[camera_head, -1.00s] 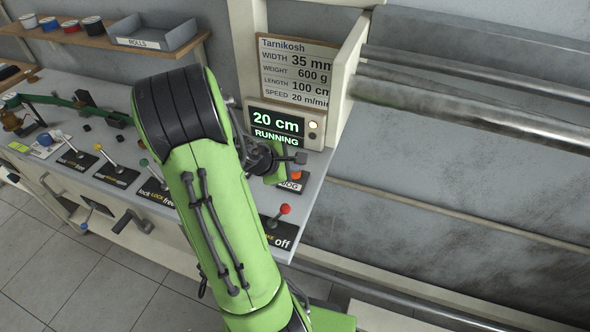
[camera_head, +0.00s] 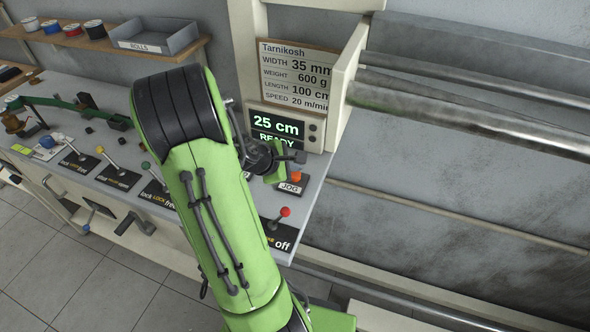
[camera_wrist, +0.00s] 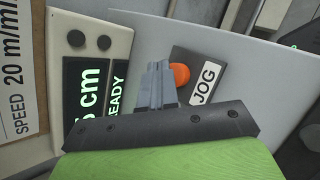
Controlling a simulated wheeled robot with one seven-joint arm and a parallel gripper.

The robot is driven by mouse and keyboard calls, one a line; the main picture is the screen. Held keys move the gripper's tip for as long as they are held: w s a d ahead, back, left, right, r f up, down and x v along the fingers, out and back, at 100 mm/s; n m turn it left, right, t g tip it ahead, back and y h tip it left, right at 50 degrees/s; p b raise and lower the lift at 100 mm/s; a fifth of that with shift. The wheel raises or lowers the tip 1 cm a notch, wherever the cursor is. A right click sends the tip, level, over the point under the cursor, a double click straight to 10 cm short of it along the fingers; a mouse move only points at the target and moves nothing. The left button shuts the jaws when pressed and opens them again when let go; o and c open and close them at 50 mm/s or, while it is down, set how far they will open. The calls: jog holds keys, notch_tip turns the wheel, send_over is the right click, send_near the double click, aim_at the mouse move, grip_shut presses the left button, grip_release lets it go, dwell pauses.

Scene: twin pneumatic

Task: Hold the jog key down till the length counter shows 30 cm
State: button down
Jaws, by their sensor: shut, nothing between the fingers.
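The orange jog key (camera_head: 296,176) sits on a dark plate labelled JOG (camera_head: 289,188), at the right end of the grey bench. The length counter (camera_head: 277,127) reads 25 cm with READY under it, and both of its round lamps are dark. My gripper (camera_head: 300,158) is shut and empty, just above and behind the key in the head view. In the wrist view my gripper (camera_wrist: 155,75) is beside the orange key (camera_wrist: 180,74) and covers part of its edge. I cannot tell whether the fingertips touch it.
A red-knobbed lever (camera_head: 285,211) marked off stands in front of the jog plate. Several other levers line the bench to the left. A sign (camera_head: 297,72) gives length 100 cm. Metal rollers (camera_head: 470,112) run along the right.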

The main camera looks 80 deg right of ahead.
aim_at(293, 175)
jog(key=shift+r, duration=0.3)
notch_tip(293, 175, up, 5)
jog(key=p, duration=0.5)
jog(key=shift+r, duration=0.1)
dwell(0.4)
